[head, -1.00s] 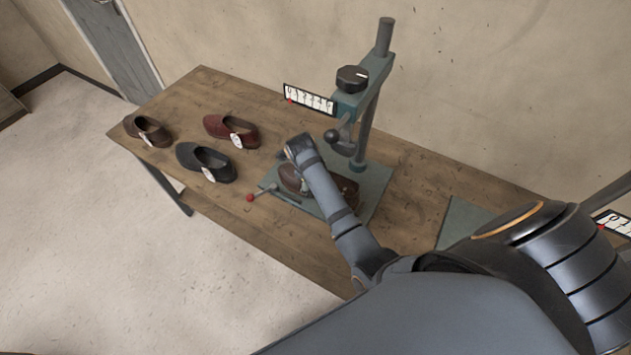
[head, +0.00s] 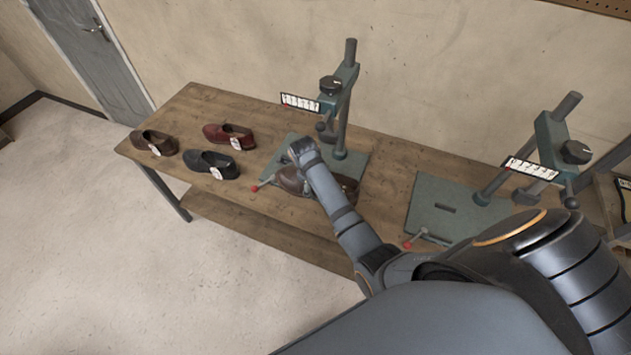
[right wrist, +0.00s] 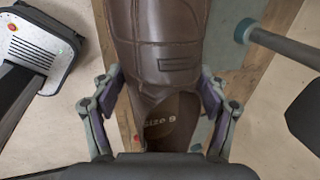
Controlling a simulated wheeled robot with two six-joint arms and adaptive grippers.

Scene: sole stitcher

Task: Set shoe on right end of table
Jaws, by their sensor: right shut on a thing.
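A brown leather shoe (head: 290,181) is in my right gripper, over the front edge of the left machine's green base plate. My right gripper (right wrist: 160,100) has one finger on each side of the shoe's heel opening. In the head view my right arm hides the middle of the shoe. The wooden table (head: 390,165) runs along the wall; its right end is partly hidden by my arm. My left gripper is not in view.
A left stitching machine (head: 342,105) and a right one (head: 553,140) stand on the table. A brown shoe (head: 150,140), a red shoe (head: 222,133) and a black shoe (head: 205,163), all tagged, stand at the left end.

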